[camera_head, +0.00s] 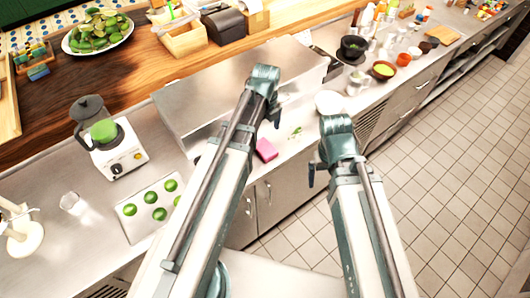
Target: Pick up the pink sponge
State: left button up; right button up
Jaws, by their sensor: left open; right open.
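The pink sponge (266,149) lies on the steel counter near its front edge, between my two arms. My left arm reaches up past its left side, and my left gripper (276,117) hangs open a little beyond the sponge. My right gripper (312,178) is open and lies to the right of the sponge and lower in the picture, by the counter's front. Neither gripper touches the sponge. Both grippers look small and dark here, so their fingertips are hard to make out.
A long steel box (195,105) stands behind the sponge. A white plate (329,102) and a green leafy bit (296,132) lie to its right. A blender (103,140) and a tray (135,228) of green pieces are at left. The tiled floor (450,200) is clear.

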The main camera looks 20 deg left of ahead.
aim_at(265, 147)
pick_arm(q)
notch_tip(265, 147, down, 6)
jog(key=b, duration=0.5)
jog(key=shift+f, duration=0.15)
jog(key=f+b, duration=0.5)
jog(key=shift+w+a+f, duration=0.1)
jog(key=shift+w+a, duration=0.2)
jog(key=shift+w, duration=0.1)
jog(key=shift+c, duration=0.2)
jog(key=c, duration=1.2)
